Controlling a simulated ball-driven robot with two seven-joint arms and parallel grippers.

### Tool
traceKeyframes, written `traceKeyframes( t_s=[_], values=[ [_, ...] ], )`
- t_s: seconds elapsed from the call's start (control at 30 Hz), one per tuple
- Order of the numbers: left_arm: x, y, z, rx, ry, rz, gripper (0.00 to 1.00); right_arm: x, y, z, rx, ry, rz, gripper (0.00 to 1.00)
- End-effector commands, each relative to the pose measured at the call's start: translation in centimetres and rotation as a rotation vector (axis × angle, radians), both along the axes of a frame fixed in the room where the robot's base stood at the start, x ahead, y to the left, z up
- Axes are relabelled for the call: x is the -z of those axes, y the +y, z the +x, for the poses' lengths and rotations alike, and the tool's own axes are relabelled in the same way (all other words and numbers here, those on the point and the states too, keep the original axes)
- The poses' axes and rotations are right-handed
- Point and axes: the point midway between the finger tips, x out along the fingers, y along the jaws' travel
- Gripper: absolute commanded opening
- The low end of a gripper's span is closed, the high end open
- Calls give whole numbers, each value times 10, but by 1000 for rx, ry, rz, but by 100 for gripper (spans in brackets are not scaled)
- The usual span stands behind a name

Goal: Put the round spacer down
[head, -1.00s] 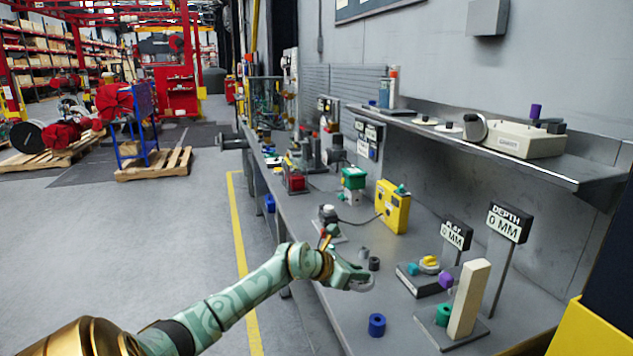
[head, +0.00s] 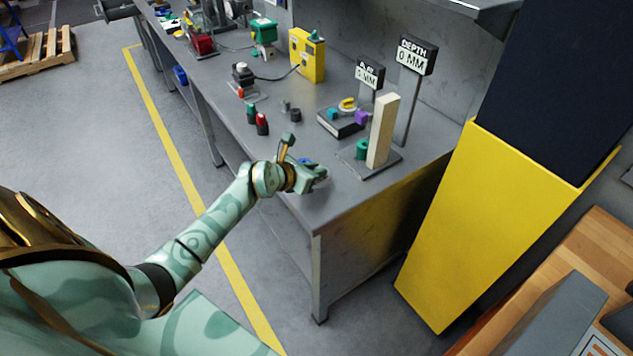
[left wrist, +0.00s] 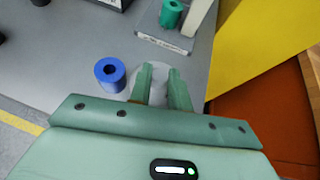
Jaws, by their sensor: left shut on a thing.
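My left gripper (head: 320,176) is over the near end of the workbench, shut on a pale grey round spacer (left wrist: 157,73). The spacer shows as a flat disc between and beyond the two fingers in the left wrist view; the fingers and palm hide part of it. I cannot tell whether it touches the bench top. A blue ring (left wrist: 110,73) stands on the bench just left of the fingers; in the head view the blue ring (head: 304,161) is mostly hidden behind the gripper. My right gripper is not in view.
A plate with a cream post (head: 382,132) and green ring (head: 362,149) stands close behind the gripper. Beyond are a dark block with coloured pieces (head: 341,122), small dark rings (head: 295,114) and two display signs (head: 415,55). The bench's near right corner (head: 330,210) is clear.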

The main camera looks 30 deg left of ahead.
Motion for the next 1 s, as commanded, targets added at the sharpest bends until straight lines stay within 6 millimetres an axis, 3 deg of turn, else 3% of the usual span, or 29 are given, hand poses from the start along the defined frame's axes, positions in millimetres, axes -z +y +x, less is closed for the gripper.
traceKeyframes(
  t_s=[0.13,0.3,0.67,0.7,0.73,1.0],
  values=[
    [12,-10,-2,0,0,-1,0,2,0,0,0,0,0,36],
    [41,-9,-1,0,1,0,0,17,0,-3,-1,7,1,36],
    [43,-8,-1,0,0,1,0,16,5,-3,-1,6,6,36],
    [43,-8,-2,0,1,1,30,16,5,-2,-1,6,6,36],
    [43,-8,-2,0,1,1,38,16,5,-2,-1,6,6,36],
    [42,-8,-2,0,0,1,41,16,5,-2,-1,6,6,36]
  ],
)
